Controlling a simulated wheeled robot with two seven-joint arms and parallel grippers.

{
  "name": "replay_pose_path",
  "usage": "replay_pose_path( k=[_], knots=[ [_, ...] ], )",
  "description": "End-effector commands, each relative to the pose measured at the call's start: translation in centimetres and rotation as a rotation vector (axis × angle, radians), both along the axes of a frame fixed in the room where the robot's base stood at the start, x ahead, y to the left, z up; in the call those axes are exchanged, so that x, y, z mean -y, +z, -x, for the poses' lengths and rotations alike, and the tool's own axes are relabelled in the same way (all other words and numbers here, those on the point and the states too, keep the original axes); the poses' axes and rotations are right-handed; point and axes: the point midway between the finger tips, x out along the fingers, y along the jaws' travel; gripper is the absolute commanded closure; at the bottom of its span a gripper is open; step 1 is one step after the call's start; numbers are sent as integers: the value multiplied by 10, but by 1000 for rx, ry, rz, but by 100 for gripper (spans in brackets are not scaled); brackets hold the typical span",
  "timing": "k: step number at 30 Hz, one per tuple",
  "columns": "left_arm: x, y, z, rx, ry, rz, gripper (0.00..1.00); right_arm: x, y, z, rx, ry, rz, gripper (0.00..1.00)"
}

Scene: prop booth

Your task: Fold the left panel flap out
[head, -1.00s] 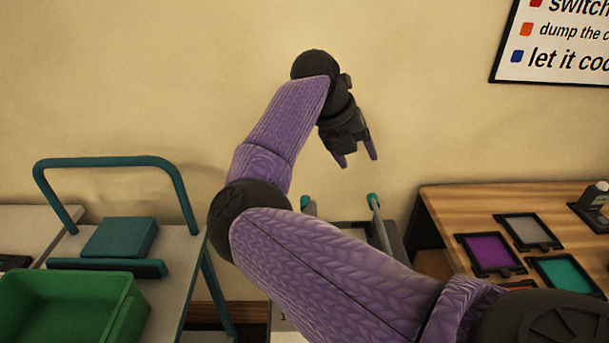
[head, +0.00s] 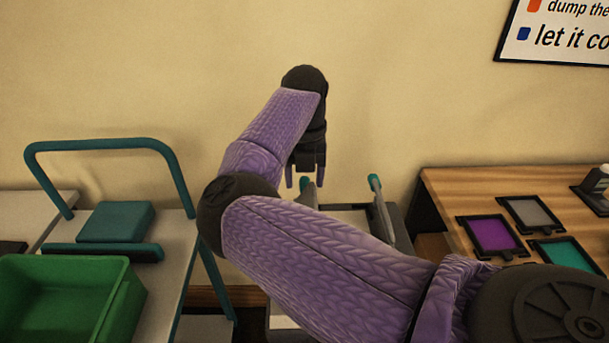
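A grey unit (head: 347,216) stands low in the middle, mostly hidden behind my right forearm. Two upright pieces with teal tips rise from it. The left flap (head: 308,196) has its teal tip at the left side, and the right flap (head: 380,212) stands at the right side. My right gripper (head: 305,182) points down with its two fingers apart. The left flap's teal tip shows between the fingers; I cannot tell whether they touch it. The lower part of the left flap is hidden by my arm. My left gripper is not in view.
At left, a teal-framed cart (head: 185,240) carries a teal block (head: 116,222), and a green bin (head: 62,300) is in front. At right, a wooden table (head: 455,190) holds purple (head: 492,235), grey (head: 530,213) and teal (head: 566,255) panels. A sign (head: 560,35) hangs on the wall.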

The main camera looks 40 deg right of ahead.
Motion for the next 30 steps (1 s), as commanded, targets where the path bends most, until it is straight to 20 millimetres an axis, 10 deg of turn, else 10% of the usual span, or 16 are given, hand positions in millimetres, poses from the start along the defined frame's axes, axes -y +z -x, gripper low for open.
replay_pose_path(
  k=[9,30],
  knots=[
    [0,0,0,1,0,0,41,0,0,0,-1,0,1,100],
    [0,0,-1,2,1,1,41,0,1,0,0,-1,1,100]
  ],
)
